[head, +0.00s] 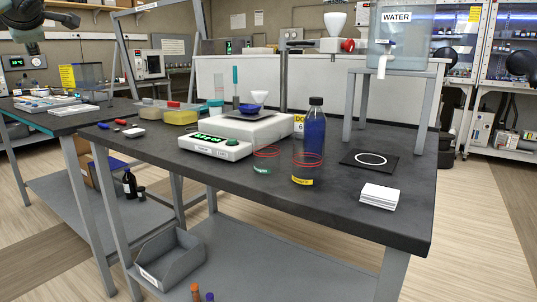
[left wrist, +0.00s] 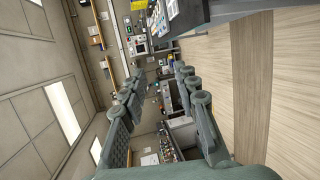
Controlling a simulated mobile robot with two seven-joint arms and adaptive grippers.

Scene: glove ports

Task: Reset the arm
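Part of my left arm (head: 22,20) shows at the top left corner of the head view, raised high, clear of the benches. In the left wrist view my left gripper (left wrist: 158,82) has its two fingers spread apart with nothing between them. That view is turned sideways, with the floor on the right and the ceiling on the left. My right arm and right gripper are in neither view.
The dark bench (head: 335,205) holds a white scale (head: 238,135), a blue-filled bottle (head: 311,135), white cards (head: 379,196) and a black mat (head: 385,165). A water tank (head: 405,40) stands on a grey stand. A grey bin (head: 170,262) is on the lower shelf.

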